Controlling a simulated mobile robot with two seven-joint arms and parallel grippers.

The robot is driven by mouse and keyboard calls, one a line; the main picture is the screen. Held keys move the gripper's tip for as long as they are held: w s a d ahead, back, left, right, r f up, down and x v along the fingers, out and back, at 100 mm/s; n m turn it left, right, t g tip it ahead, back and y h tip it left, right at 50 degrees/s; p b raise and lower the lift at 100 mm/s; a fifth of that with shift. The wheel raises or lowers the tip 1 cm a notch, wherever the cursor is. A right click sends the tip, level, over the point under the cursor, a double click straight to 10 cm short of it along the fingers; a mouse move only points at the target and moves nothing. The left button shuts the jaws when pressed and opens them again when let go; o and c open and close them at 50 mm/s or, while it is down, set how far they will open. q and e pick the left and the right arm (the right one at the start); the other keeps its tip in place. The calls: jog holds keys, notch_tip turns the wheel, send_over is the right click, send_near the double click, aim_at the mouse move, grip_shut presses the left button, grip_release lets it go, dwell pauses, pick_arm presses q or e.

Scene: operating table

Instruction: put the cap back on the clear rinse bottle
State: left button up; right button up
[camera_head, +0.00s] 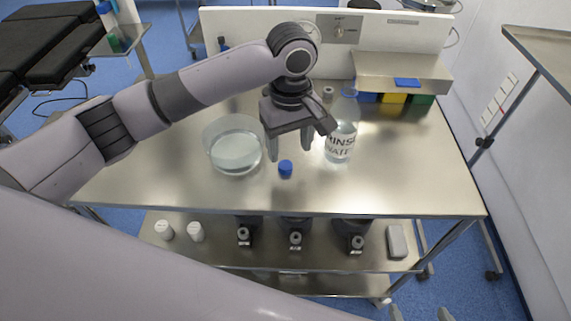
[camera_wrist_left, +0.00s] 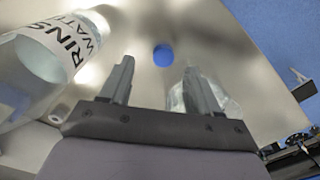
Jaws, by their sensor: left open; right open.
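The clear rinse bottle (camera_head: 341,132), labelled in black letters, stands upright on the steel table right of my left gripper (camera_head: 291,150). It also shows at the left of the left wrist view (camera_wrist_left: 38,68). A small blue cap (camera_head: 285,167) lies on the table just in front of and below my left gripper, apart from the bottle. In the left wrist view the cap (camera_wrist_left: 163,55) appears beyond the gap between the fingers. My left gripper is open and empty, pointing down. My right gripper (camera_head: 421,313) shows only its fingertips at the bottom edge, open, away from the table.
A clear glass bowl (camera_head: 234,150) with liquid stands left of the gripper. Blue, yellow and green bins (camera_head: 393,98) sit under a raised shelf (camera_head: 375,69) at the back right. The table's front and right areas are clear. A lower shelf (camera_head: 285,255) holds several items.

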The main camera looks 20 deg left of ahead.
aim_at(285, 165)
pick_arm(q)
jog(key=f, duration=0.5)
jog(key=shift+a+f, duration=0.1)
jog(key=shift+a, duration=0.3)
jog(key=c, duration=1.1)
